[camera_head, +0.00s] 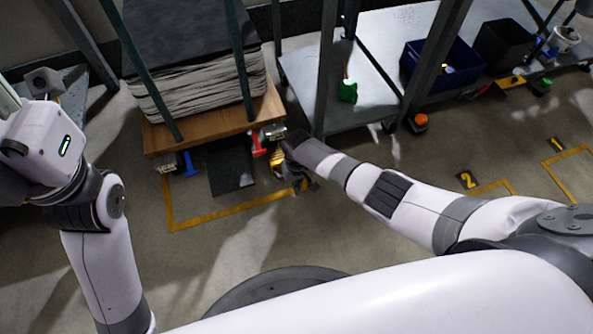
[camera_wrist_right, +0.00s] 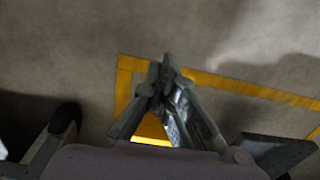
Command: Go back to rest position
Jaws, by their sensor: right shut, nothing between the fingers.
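My right gripper (camera_head: 296,180) hangs low over the floor, just in front of the wooden cart's right corner. In the right wrist view its fingers (camera_wrist_right: 164,85) meet at the tips with nothing between them. Below it lie the grey floor and a yellow floor line (camera_wrist_right: 225,84). My left arm stands bent at the left edge of the head view. Its gripper does not show there.
A wooden cart (camera_head: 205,131) bears a stack of grey sheets (camera_head: 205,88). Red and blue parts sit at its front edge. A grey shelf cart (camera_head: 350,85) carries a green brush (camera_head: 347,90) and a blue bin (camera_head: 443,66). Open floor lies in front.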

